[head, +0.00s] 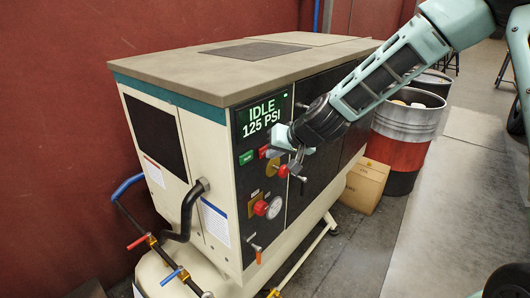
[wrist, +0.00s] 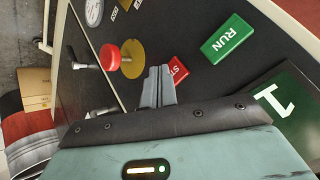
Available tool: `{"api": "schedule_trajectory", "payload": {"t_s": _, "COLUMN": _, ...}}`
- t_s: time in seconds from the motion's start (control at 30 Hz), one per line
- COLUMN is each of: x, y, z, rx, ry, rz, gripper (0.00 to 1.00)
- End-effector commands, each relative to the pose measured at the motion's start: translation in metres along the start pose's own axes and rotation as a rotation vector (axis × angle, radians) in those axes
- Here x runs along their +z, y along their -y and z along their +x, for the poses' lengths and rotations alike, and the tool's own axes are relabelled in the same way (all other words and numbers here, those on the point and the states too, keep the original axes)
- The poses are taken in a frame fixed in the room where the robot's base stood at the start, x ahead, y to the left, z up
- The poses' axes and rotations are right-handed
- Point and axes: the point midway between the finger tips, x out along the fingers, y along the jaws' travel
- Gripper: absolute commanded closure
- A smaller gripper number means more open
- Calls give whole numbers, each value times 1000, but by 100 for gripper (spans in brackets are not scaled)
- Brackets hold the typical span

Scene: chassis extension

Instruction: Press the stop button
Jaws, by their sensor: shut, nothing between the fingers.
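The red stop button (wrist: 177,70), marked "ST…", is on the dark control panel in the wrist view, partly hidden by my fingers. It also shows as a small red patch in the head view (head: 263,151). The green RUN button (wrist: 228,36) is beside it. My gripper (wrist: 158,72) is shut and empty, its fingertips just beside the stop button in the picture. I cannot tell whether they touch the panel or button. In the head view my gripper (head: 273,152) is in front of the panel, below the display (head: 262,118) reading "IDLE 125 PSI".
A red mushroom knob (wrist: 110,57) on a yellow disc (wrist: 131,58) sticks out near my fingers. Lower on the panel are a gauge (head: 275,207) and another red knob (head: 260,208). A cardboard box (head: 363,185) and a drum (head: 402,140) stand right of the machine. Open floor lies at the right.

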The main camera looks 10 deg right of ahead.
Motion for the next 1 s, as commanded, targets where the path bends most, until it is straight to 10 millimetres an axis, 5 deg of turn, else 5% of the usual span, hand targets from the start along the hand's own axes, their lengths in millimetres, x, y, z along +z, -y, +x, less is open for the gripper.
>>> {"api": "schedule_trajectory", "payload": {"t_s": 1.0, "x": -4, "y": 3, "z": 5, "rx": 0, "ry": 0, "rz": 0, "gripper": 100}}
